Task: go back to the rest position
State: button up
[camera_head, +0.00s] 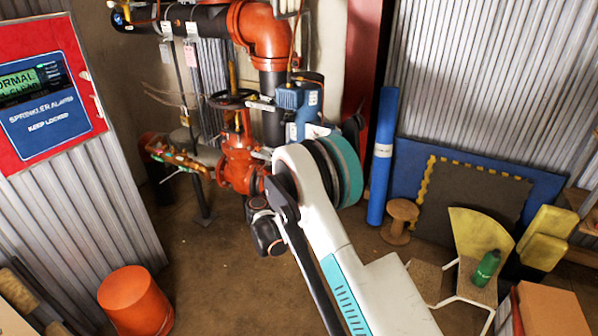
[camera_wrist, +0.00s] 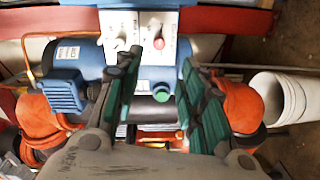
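My gripper (camera_wrist: 163,62) is open in the wrist view, with its two green-padded fingers apart and nothing held between them. Beyond the fingers is a blue pump (camera_wrist: 90,60) with a light control box (camera_wrist: 140,22) carrying a red button and a green button. I cannot tell whether the fingertips touch the box. In the head view my arm reaches up from the bottom toward the blue pump (camera_head: 290,98), and its wrist hides the gripper.
Red-orange pipes and a valve (camera_head: 238,160) stand around the pump. A red alarm panel (camera_head: 45,95) is at left, above an orange bucket (camera_head: 135,302). Some brown floor is clear.

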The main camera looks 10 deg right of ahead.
jog(key=s+d+r+m+g+y, duration=0.25)
jog(key=s+d+r, duration=0.25)
jog(key=s+r, duration=0.4)
jog(key=s+d+r+m+g+y, duration=0.1)
jog(key=s+d+r+m+g, duration=0.15)
jog(key=s+d+r, duration=0.45)
jog(key=s+a+m+g+y, duration=0.1)
jog(key=s+a+y, duration=0.1)
jog(key=s, duration=1.5)
jog(key=s+a+m+g+y, duration=0.1)
jog(key=s+y, duration=0.4)
jog(key=s, duration=1.2)
jog(key=shift+s+a+f+m, duration=0.25)
jog(key=shift+s+a+m, duration=0.1)
jog(key=shift+a+m, duration=0.55)
